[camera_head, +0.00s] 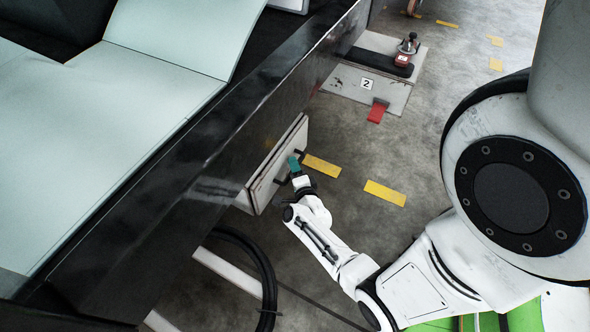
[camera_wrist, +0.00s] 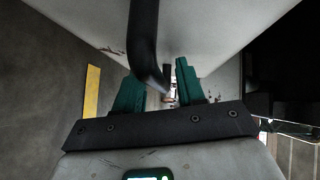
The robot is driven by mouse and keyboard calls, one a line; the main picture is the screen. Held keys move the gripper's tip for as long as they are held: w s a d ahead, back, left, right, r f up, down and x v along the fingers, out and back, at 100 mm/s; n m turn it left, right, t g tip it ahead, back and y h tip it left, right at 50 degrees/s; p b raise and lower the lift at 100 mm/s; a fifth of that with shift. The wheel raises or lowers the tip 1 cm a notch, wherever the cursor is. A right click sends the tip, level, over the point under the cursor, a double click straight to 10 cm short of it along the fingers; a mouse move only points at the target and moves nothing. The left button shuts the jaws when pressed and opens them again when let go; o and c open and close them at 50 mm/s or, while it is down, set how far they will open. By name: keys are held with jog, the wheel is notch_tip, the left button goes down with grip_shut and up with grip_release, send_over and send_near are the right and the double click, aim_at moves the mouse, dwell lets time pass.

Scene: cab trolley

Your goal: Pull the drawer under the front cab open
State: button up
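The drawer's pale front panel (camera_head: 282,158) stands under the dark edge of the cab in the head view. It fills the upper part of the wrist view (camera_wrist: 215,35). It has a black bar handle (camera_wrist: 143,40). My gripper (camera_head: 294,163) is at the handle, its green fingers close to the panel. In the wrist view the fingers (camera_wrist: 160,80) are apart, with the bent part of the handle between them. A gap shows between the handle and the right finger; contact with the left finger is unclear. How far the drawer stands out is hard to tell.
The long dark cab edge (camera_head: 225,130) runs diagonally above the drawer. A grey box marked 2 (camera_head: 340,80) with a red tab (camera_head: 377,112) stands farther back. A black hose (camera_head: 262,260) curves at the bottom. Grey floor with yellow marks (camera_head: 385,193) is open to the right.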

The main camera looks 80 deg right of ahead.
grip_shut()
dwell(0.3)
dwell(0.3)
